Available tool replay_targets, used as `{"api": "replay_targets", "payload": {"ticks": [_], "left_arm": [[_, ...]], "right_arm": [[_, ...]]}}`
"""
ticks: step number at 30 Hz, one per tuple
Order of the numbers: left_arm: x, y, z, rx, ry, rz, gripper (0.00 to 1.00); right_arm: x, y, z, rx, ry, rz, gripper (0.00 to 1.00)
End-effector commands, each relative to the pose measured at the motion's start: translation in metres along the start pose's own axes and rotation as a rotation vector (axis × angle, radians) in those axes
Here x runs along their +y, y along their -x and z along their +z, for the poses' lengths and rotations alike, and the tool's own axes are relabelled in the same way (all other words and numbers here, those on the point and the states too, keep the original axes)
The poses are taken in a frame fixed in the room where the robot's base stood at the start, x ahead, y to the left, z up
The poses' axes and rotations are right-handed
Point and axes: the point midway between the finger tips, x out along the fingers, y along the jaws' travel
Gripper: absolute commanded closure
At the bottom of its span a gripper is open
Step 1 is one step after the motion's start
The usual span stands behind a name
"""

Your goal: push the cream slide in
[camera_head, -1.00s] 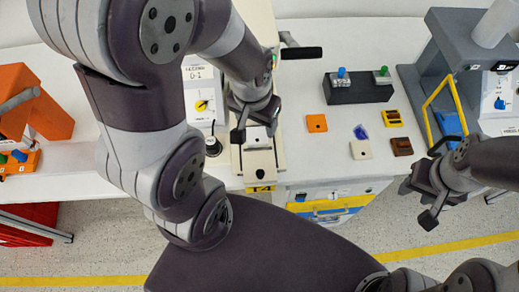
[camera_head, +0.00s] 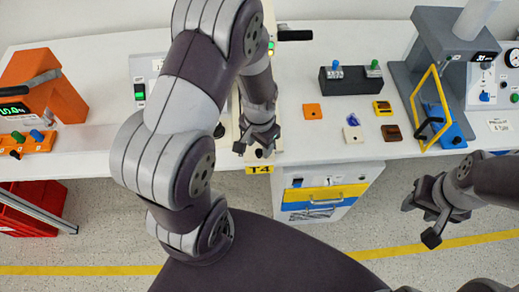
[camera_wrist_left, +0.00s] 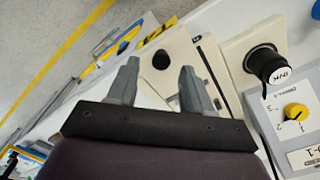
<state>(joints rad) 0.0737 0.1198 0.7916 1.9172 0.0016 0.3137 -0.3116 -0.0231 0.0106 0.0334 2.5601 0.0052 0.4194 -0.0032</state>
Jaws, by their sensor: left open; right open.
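The cream slide (camera_wrist_left: 178,48) shows in the left wrist view as a pale plate with a round black knob (camera_wrist_left: 161,60). In the head view my left gripper and arm hide most of the slide; the knob (camera_head: 260,153) shows at the table's front edge, above a yellow "14" tag (camera_head: 259,170). My left gripper (camera_head: 257,149) is open over the slide, and in the left wrist view its fingers (camera_wrist_left: 158,85) stand on either side of the knob's line. Contact cannot be told. My right gripper (camera_head: 420,220) is open and empty, off the table's front edge at right.
An orange press (camera_head: 55,95) is at left, a grey press (camera_head: 440,50) at right. Small blocks and a black switch box (camera_head: 352,85) lie between.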

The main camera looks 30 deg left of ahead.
Motion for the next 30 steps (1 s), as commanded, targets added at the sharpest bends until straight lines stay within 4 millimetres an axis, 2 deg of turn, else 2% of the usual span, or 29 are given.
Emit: {"api": "replay_targets", "payload": {"ticks": [3, 6, 15, 17, 18, 20, 26, 30], "left_arm": [[0.000, -0.021, 0.001, -0.003, 0.000, 0.001, 0.50], [0.000, -0.030, 0.000, -0.001, 0.000, 0.001, 0.50], [0.000, -0.033, 0.000, 0.001, 0.001, 0.000, 0.50], [0.000, -0.033, 0.000, 0.001, 0.001, 0.000, 0.69], [0.000, -0.033, 0.000, 0.001, 0.001, 0.000, 0.82], [0.000, -0.033, 0.000, 0.001, 0.001, 0.000, 1.00], [-0.002, -0.033, -0.003, 0.001, 0.001, 0.000, 1.00], [-0.021, -0.034, -0.022, 0.003, 0.004, -0.001, 1.00]], "right_arm": [[0.000, -0.001, 0.000, 0.000, 0.000, 0.000, 0.57], [0.000, -0.001, 0.000, 0.000, 0.000, 0.000, 0.57], [0.000, -0.001, 0.000, 0.000, 0.000, 0.000, 0.57], [0.000, -0.001, 0.000, 0.000, 0.000, 0.000, 0.57], [0.000, -0.001, 0.000, 0.000, 0.000, 0.000, 0.57], [0.000, -0.001, 0.000, 0.000, 0.000, 0.000, 0.57], [0.000, -0.002, 0.000, 0.000, 0.000, 0.000, 0.57], [0.000, -0.003, 0.000, 0.000, 0.000, 0.000, 0.57]]}}
